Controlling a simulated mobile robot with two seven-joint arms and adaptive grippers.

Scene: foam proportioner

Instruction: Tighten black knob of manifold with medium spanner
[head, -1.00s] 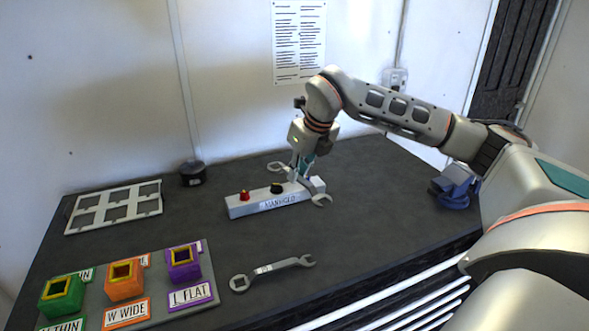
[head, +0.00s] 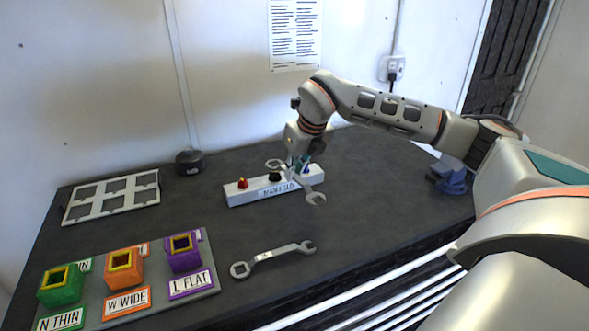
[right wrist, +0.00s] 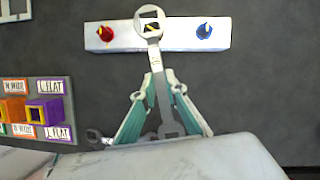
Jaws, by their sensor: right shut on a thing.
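The manifold (head: 240,197) is a white bar with a red knob (head: 243,183), a black knob (head: 274,177) in the middle and a blue knob (right wrist: 204,31). My right gripper (right wrist: 160,84) is shut on a grey spanner (head: 314,198), gripping its labelled handle. The spanner's ring end (right wrist: 149,21) overlaps the black knob in the right wrist view. In the head view the ring shows just behind and above that knob, apparently not seated around it. The spanner's size is not readable. My left gripper is out of view.
A second spanner (head: 272,259) lies on the dark table in front. A tray with green, orange and purple sockets (head: 184,253) stands front left. A white frame (head: 110,198) and a black round object (head: 189,162) lie behind. A blue item (head: 450,178) is at right.

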